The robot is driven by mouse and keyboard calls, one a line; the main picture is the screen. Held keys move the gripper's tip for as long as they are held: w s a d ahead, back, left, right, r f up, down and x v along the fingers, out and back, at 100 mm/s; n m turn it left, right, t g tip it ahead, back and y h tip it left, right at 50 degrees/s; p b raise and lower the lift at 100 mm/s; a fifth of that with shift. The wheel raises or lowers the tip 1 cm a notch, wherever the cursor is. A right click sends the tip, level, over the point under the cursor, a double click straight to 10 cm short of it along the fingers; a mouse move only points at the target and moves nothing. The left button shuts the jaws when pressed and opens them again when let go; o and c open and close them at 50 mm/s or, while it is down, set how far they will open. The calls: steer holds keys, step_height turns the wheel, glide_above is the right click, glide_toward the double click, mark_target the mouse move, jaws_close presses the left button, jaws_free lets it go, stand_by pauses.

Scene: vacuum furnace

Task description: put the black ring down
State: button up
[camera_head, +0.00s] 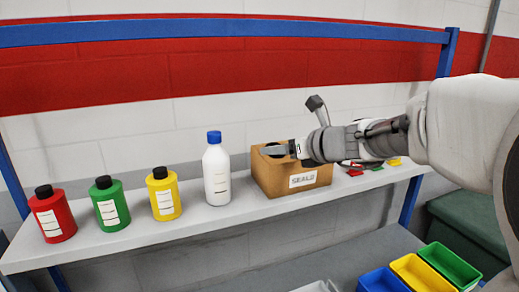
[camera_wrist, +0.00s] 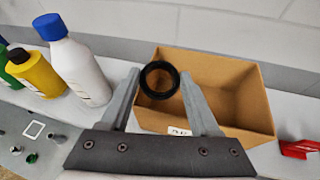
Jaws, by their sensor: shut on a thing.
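My gripper (camera_wrist: 160,78) is shut on the black ring (camera_wrist: 144,82), which sits between its two fingertips in the wrist view. The ring appears over the open cardboard box (camera_wrist: 232,75), near its left side. In the head view my gripper (camera_head: 274,150) reaches from the right to the top of the box (camera_head: 287,182), which stands on the shelf with a white label on its front. The inside of the box that shows in the wrist view looks empty. How far the ring is above the box floor is hard to tell.
A white bottle with a blue cap (camera_head: 217,175) stands just left of the box. Yellow (camera_head: 164,196), green (camera_head: 110,205) and red (camera_head: 53,217) bottles stand farther left on the shelf (camera_head: 150,235). Small coloured parts (camera_head: 375,166) lie to the right. Coloured bins (camera_head: 420,272) sit below.

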steer(key=shift+f+b, duration=0.5)
steer(key=shift+f, duration=0.05)
steer(key=shift+f, duration=0.1)
steer(key=o, duration=1.3)
steer(key=shift+r, duration=0.4)
steer(key=v, duration=1.2)
steer(key=shift+r, duration=0.35)
